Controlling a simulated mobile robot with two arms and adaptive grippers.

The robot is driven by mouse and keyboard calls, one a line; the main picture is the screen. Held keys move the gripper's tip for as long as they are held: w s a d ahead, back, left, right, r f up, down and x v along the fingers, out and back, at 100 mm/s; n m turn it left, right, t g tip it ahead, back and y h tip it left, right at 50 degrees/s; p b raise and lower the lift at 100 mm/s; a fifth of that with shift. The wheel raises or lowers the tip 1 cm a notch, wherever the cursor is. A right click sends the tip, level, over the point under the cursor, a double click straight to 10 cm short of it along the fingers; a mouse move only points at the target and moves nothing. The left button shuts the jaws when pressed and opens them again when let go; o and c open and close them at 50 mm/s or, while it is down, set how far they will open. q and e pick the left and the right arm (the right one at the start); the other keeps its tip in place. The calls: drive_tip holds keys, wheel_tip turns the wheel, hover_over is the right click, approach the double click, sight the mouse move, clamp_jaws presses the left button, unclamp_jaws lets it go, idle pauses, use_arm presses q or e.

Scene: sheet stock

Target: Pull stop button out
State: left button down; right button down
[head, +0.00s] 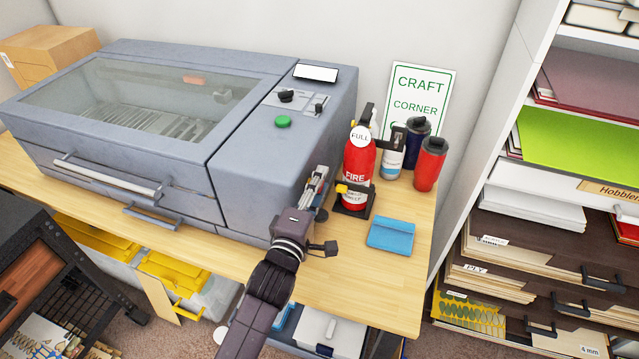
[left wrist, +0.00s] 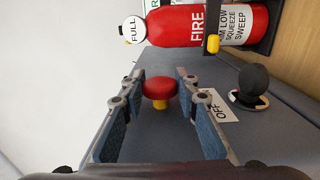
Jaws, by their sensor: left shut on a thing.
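The stop button is a red mushroom knob (left wrist: 159,88) with a yellow collar on the grey side panel of the machine (head: 265,165), seen in the left wrist view. My left gripper (head: 319,176) is at the machine's right side in the head view. In the left wrist view its two fingers (left wrist: 160,92) stand on either side of the red knob, shut on it. The yellow collar shows below the red cap. In the head view I cannot make out the button behind the gripper. My right gripper is not in view.
A black knob (left wrist: 253,79) with an OFF label (left wrist: 217,105) sits beside the button. A red fire extinguisher (head: 358,165) stands close to the gripper. Tumblers (head: 430,165) and a blue pouch (head: 391,233) are on the wooden table (head: 365,290). Shelves (head: 500,130) stand at right.

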use_arm(q)
drive_tip(key=shift+s+d+f, duration=0.1)
drive_tip(key=shift+s+d, duration=0.1)
drive_tip(key=shift+d, duration=0.3)
drive_tip(key=c, duration=1.8)
unclamp_jaws()
drive_tip(key=o, duration=0.3)
drive_tip(key=shift+d, duration=0.15)
drive_tip(key=v, duration=1.2)
